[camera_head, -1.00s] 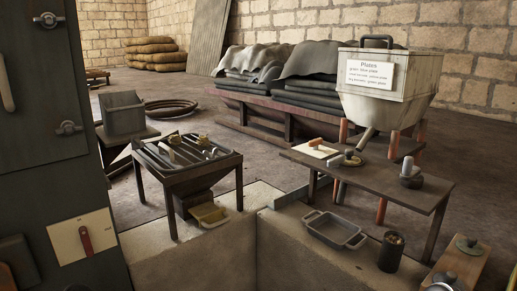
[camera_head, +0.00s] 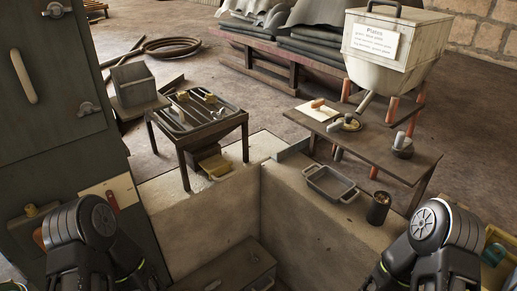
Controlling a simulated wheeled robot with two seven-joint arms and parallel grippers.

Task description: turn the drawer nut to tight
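I cannot pick out a drawer nut in this view. A dark wooden box or drawer unit (camera_head: 225,272) shows low in the middle, inside the pale stone walls. Its front has small dark fittings that are too small and cut off to tell. My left arm comes in at the bottom left and my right arm at the bottom right. Only their rounded dark links show, and both grippers are out of the frame.
A tall dark cabinet (camera_head: 60,80) with latches stands left. A dark slotted table (camera_head: 197,128) stands behind the stone wall (camera_head: 210,215). A plank bench (camera_head: 375,150), grey tray (camera_head: 330,184) and dark cup (camera_head: 379,207) are to the right. Open floor lies behind.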

